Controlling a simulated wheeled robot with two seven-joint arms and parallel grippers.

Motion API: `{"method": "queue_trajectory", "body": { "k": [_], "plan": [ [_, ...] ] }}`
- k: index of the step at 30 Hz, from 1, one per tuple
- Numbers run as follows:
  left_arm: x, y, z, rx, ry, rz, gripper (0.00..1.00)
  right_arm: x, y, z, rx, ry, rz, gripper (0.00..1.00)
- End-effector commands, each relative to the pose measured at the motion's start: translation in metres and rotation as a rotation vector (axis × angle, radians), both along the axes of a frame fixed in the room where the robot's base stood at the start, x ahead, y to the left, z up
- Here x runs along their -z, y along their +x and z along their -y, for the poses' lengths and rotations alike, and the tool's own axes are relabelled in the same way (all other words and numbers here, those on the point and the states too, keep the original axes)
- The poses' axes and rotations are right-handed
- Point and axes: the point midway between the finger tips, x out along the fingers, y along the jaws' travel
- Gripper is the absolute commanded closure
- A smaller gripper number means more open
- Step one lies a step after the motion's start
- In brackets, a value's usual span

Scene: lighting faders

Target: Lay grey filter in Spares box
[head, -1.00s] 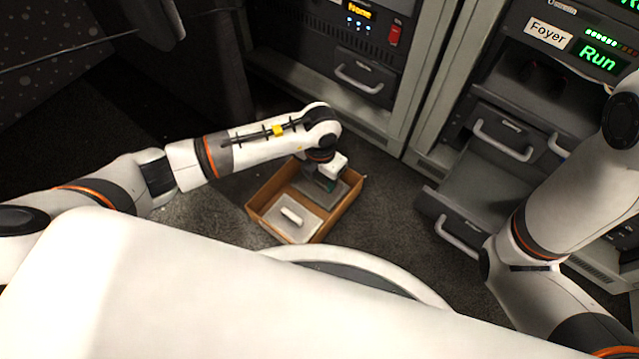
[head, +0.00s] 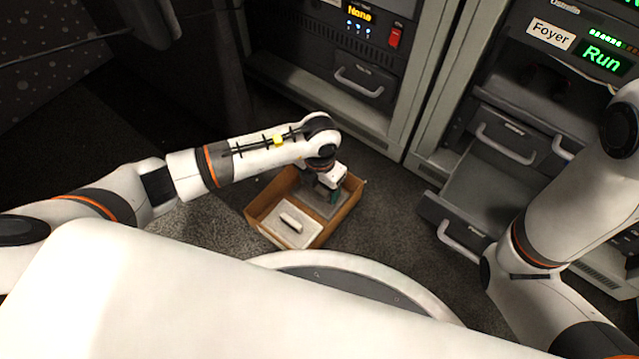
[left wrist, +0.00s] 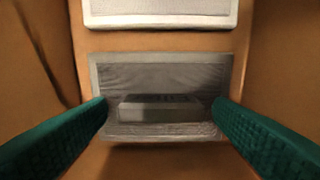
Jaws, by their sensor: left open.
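The grey filter (left wrist: 160,75), a flat framed panel with a raised bar handle, lies flat on the bottom of the cardboard box (head: 340,216). In the head view the grey filter (head: 313,197) is partly hidden by my left gripper (head: 328,193). My left gripper is open in the box, directly over this filter. In the left wrist view its two green fingers (left wrist: 160,108) stand on either side of the handle, with a gap at each end. My right arm shows at the right, but its gripper is out of view.
A white filter (head: 282,229) with a pale handle lies in the box's near half, apart from the grey one. Rack cabinets stand behind and to the right. An open drawer (head: 450,228) juts out at right. Dark carpet between box and drawer is clear.

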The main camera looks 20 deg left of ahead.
Motion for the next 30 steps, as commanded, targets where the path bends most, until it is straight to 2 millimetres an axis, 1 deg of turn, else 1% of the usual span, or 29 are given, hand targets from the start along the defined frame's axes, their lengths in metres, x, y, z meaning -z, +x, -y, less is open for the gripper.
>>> {"method": "queue_trajectory", "body": {
  "k": [5, 8, 15, 19, 21, 24, 30],
  "plan": [
    [-0.019, 0.001, 0.0, 0.0, 0.001, 0.001, 0.24, -0.016, 0.0, 0.0, 0.0, 0.0, 0.0, 0.67],
    [-0.035, 0.001, 0.0, 0.0, 0.0, 0.002, 0.24, -0.03, 0.0, 0.0, 0.0, 0.0, 0.0, 0.67],
    [-0.085, 0.001, -0.001, 0.0, 0.001, 0.001, 0.24, -0.071, 0.0, 0.0, 0.001, 0.0, 0.0, 0.67],
    [-0.109, 0.001, 0.0, 0.0, 0.0, 0.002, 0.24, -0.089, 0.0, 0.0, 0.001, 0.0, 0.0, 0.67],
    [-0.117, 0.001, 0.0, 0.0, 0.0, 0.002, 0.24, -0.095, 0.0, 0.0, 0.001, 0.001, 0.001, 0.67],
    [-0.122, 0.0, 0.0, 0.0, 0.001, 0.0, 0.24, -0.098, 0.0, 0.0, 0.001, 0.001, 0.001, 0.67],
    [-0.121, 0.0, 0.0, 0.0, -0.001, 0.0, 0.24, -0.096, 0.0, 0.0, 0.001, 0.0, 0.0, 0.67]
  ]
}}
